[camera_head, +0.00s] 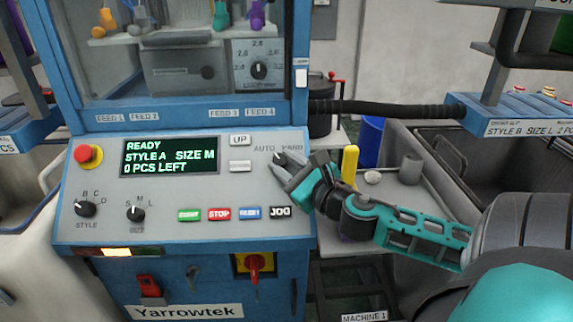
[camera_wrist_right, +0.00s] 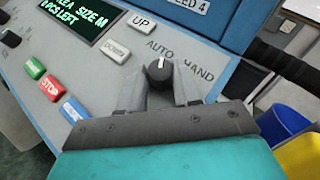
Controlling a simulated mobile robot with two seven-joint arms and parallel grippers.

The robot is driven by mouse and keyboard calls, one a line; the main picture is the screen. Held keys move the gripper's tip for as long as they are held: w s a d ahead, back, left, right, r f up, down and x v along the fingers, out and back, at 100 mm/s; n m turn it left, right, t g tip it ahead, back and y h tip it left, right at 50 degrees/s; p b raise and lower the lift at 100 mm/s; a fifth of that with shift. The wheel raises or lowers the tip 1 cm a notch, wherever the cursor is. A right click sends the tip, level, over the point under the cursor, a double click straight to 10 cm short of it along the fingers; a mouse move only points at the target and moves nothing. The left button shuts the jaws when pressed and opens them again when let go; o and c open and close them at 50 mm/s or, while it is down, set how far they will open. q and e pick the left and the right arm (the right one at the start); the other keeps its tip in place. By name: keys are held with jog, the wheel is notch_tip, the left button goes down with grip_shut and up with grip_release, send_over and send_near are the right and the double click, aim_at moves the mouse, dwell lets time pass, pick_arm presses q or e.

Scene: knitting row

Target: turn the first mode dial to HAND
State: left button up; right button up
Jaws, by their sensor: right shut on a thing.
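The mode dial (camera_wrist_right: 158,72) is a small black knob on the sloped grey panel, between and below the AUTO and HAND labels. Its white pointer mark faces up in the right wrist view, toward AUTO. My right gripper (camera_head: 281,161) is at the upper right of the control panel (camera_head: 235,190). In the right wrist view its two grey fingers (camera_wrist_right: 160,84) stand on either side of the dial and are shut on it. My left gripper is not in view.
A lit display (camera_head: 170,156) reads READY, STYLE A, SIZE M, 0 PCS LEFT. Coloured buttons, including red STOP (camera_head: 220,214), sit below my right gripper. A red emergency knob (camera_head: 88,156) is at the left. A yellow object (camera_head: 349,164) stands behind my right wrist.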

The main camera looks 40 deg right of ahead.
jog(key=shift+m+h, duration=0.3)
jog(key=shift+c, duration=0.3)
jog(key=m+h, duration=0.3)
jog(key=shift+w+a+f, duration=0.1)
jog(key=shift+a, duration=0.2)
jog(key=m+h, duration=0.1)
jog(key=m, duration=0.1)
jog(key=m+g+h, duration=0.1)
jog(key=m+h, duration=0.2)
jog(key=h, duration=0.1)
jog(key=shift+w+a+m+g, duration=0.15)
jog(key=shift+a+m+g, duration=0.15)
jog(key=shift+m, duration=0.1)
jog(key=m+g+h, duration=0.1)
jog(key=m+h, duration=0.1)
jog(key=m+g+h, duration=0.1)
jog(key=m+g, duration=0.1)
jog(key=m, duration=0.1)
jog(key=m+g+h, duration=0.2)
jog(key=shift+w+a+m+h+p, duration=0.3)
jog(key=shift+m+p, duration=0.05)
jog(key=shift+m, duration=0.05)
jog(key=shift+g, duration=0.3)
jog(key=o, duration=1.1)
jog(key=shift+c, duration=0.2)
